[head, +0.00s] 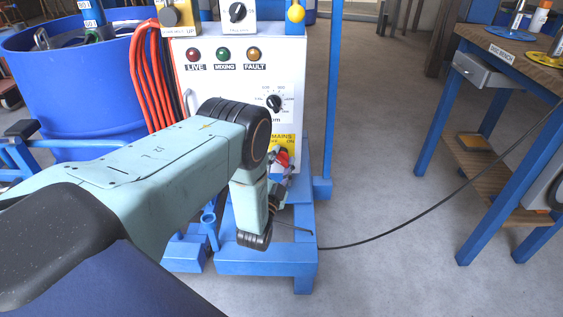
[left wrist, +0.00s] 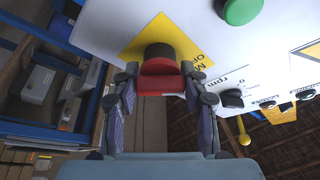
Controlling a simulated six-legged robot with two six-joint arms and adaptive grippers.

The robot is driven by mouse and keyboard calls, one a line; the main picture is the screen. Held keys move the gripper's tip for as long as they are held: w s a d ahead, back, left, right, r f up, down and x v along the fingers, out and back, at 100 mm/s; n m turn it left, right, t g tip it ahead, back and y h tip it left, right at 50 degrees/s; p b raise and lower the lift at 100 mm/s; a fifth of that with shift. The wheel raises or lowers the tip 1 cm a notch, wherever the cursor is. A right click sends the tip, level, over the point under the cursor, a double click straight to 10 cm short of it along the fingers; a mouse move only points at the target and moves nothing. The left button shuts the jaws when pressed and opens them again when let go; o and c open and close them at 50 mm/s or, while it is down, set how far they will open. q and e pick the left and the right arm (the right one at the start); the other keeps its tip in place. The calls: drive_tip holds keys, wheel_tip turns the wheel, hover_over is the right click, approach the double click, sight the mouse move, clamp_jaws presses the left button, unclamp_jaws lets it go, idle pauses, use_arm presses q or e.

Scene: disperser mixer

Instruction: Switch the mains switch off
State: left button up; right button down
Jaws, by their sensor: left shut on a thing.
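The mains switch has a red handle (left wrist: 160,82) with a dark round part on a yellow plate (left wrist: 136,45), in the left wrist view. In the head view, the yellow plate (head: 283,138), lettered MAINS, is low on the white panel (head: 215,92), and a bit of the red handle (head: 284,156) shows. My left gripper (left wrist: 160,92) has a finger on either side of the red handle and is shut on it. In the head view my left arm partly hides the gripper and the switch. My right gripper is in neither view.
Above the switch are a black speed dial (head: 274,102) and the LIVE, MIXING and FAULT lamps (head: 223,54). Red and dark hoses (head: 152,80) hang beside a blue tub (head: 75,95) at left. A cable (head: 400,222) crosses the floor towards a workbench (head: 510,70) at right.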

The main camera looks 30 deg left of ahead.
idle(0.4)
use_arm(q)
drive_tip(key=o, duration=1.2)
drive_tip(key=shift+v, duration=3.7)
